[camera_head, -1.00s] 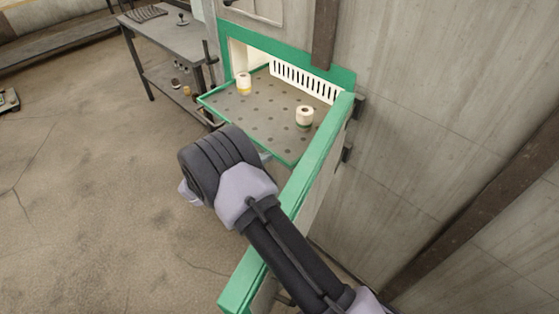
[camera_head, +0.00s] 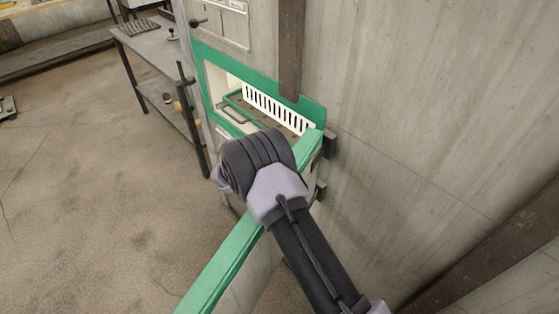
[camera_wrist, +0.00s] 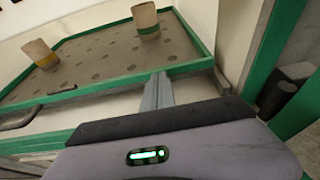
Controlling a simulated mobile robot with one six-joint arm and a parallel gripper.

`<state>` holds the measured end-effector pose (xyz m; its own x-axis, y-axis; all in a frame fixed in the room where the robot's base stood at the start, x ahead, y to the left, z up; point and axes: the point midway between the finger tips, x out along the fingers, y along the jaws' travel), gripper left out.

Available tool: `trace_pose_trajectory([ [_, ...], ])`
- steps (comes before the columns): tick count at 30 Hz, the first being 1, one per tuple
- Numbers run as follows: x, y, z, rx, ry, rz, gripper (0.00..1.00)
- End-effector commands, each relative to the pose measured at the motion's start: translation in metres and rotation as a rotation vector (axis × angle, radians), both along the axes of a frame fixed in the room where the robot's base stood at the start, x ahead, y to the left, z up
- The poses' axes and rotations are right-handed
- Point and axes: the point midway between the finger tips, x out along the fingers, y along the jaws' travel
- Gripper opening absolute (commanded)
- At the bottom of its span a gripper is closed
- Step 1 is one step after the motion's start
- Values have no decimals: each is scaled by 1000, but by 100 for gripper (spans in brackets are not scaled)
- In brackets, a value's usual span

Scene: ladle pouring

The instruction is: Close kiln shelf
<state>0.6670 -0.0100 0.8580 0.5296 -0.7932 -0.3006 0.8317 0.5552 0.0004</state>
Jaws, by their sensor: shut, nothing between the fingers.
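The kiln shelf (camera_head: 254,107) is a speckled tray with a green rim, now mostly inside the green-framed kiln opening (camera_head: 210,82). Its handle (camera_head: 232,114) shows at the front. In the wrist view the shelf's front rim (camera_wrist: 110,82) runs across the picture, with a pale cup with a yellow band (camera_wrist: 40,54) and one with a green band (camera_wrist: 146,21) standing on the shelf. My gripper (camera_wrist: 157,84) is shut and empty, its tip at the front rim; I cannot tell whether it touches. In the head view my wrist hides the gripper and part of the opening.
The open kiln door (camera_head: 222,265) with a green edge stands out from the kiln, right beside my arm. A grey table (camera_head: 155,45) stands at the left of the kiln. The floor in front (camera_head: 90,180) is clear.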

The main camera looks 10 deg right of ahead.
Motion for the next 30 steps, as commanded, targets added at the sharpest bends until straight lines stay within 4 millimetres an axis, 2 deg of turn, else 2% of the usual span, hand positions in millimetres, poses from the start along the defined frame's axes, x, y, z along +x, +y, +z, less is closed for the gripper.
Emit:
trace_pose_trajectory([
  [6, 13, -21, -1, -2, 0, -1, 0],
  [12, 19, -28, 0, -1, -1, 0, 0],
  [25, 21, -30, 3, -2, -4, 0, 0],
  [30, 13, -19, 3, -3, -2, 0, 0],
])
